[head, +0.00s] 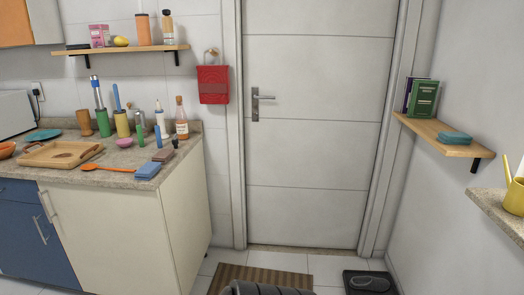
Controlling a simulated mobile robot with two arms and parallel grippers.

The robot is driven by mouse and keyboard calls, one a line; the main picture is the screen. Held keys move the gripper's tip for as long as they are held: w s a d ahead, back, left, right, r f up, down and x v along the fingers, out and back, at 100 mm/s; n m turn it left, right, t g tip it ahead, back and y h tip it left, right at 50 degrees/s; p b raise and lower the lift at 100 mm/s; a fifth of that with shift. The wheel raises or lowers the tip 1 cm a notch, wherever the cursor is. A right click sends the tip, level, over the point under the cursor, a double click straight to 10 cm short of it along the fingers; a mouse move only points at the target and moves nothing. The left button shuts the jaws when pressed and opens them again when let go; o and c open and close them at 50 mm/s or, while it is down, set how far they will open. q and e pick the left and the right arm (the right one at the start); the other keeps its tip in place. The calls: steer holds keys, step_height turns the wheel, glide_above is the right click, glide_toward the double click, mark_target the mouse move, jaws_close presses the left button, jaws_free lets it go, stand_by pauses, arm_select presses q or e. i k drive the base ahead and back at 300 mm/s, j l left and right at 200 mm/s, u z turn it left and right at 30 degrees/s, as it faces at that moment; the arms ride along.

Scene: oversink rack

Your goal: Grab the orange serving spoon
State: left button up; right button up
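The orange serving spoon (89,167) lies flat near the front edge of the speckled counter (130,159) at the left. Its bowl is to the left and its handle runs right toward a blue sponge or cloth stack (148,170). Nothing visibly covers it. Neither of my grippers shows in the head view.
A wooden tray (40,158) lies left of the spoon. Several bottles and holders, including a green holder (103,125), stand behind. A shelf (130,49) hangs above the counter. A striped mat (250,279) lies before the closed door (315,150).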

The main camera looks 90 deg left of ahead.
mark_target(90, 166)
steer(key=u, duration=2.55)
